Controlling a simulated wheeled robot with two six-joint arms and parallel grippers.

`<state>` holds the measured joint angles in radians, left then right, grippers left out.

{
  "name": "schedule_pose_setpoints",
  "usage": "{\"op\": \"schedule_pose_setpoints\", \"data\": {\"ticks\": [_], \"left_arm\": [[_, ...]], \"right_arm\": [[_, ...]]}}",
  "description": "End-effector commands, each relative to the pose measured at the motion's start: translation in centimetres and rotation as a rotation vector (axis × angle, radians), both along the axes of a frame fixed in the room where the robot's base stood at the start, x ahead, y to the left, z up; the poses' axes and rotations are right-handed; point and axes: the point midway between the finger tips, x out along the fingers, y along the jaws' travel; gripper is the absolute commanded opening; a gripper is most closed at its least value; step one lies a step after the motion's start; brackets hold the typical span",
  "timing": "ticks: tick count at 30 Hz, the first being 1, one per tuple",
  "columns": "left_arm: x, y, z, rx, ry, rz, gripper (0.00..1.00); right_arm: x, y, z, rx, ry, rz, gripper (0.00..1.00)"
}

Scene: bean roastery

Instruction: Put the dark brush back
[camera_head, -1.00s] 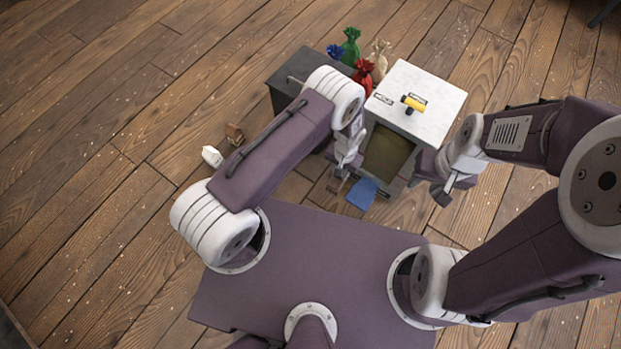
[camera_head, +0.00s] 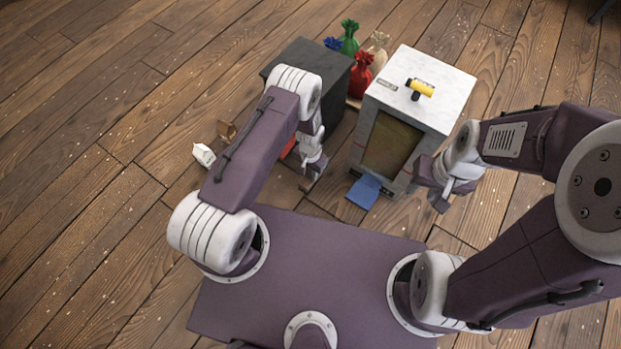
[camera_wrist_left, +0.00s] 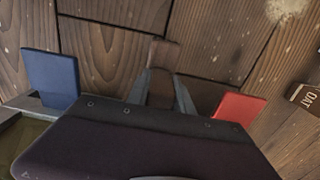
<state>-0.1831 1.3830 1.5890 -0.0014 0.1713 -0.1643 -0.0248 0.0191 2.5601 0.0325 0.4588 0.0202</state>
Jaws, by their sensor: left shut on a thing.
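My left gripper (camera_head: 308,184) is low over the floor, in front of the dark cabinet and left of the white-topped one. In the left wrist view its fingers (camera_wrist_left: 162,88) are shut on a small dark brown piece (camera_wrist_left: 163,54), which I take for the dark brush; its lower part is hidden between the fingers. In the head view the held piece is too small to make out. A yellow brush-like tool (camera_head: 421,88) with a black part lies on the white top (camera_head: 440,70), near a small label (camera_head: 387,84). My right gripper (camera_head: 440,202) is right of that cabinet; its jaw opening is unclear.
A blue panel (camera_head: 363,190) juts from the white-topped cabinet's front; a red panel (camera_wrist_left: 238,108) is right of my left fingers. A brown block (camera_head: 227,130) and white item (camera_head: 204,154) lie on the floor left.

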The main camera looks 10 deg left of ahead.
Motion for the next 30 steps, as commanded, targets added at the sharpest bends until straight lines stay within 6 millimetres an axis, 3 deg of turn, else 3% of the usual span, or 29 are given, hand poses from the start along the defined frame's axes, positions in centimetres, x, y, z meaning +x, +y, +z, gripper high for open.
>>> {"op": "schedule_pose_setpoints", "data": {"ticks": [2,9,20,21,22,30], "left_arm": [[0.0,0.0,-0.2,0.0,0.0,0.0,0.0],[0.0,-0.1,-4.4,0.0,0.0,0.0,0.0],[0.0,-0.1,-4.4,0.0,-0.001,0.0,0.0],[0.0,-0.1,-4.2,0.0,-0.001,0.0,0.38],[0.0,-0.1,-4.2,0.0,0.0,0.0,0.47],[0.0,-0.1,-4.2,0.0,0.0,0.0,0.49]], "right_arm": [[0.0,0.0,-0.2,0.0,0.0,0.0,0.36],[0.0,0.0,-3.6,0.0,0.0,0.0,0.36],[0.0,0.0,-3.5,0.0,0.0,0.0,0.36],[0.0,0.0,-3.3,0.0,0.0,0.0,0.36],[0.0,0.0,-3.3,0.0,0.0,0.0,0.36],[0.0,0.0,-3.3,0.0,0.0,0.0,0.36]]}}
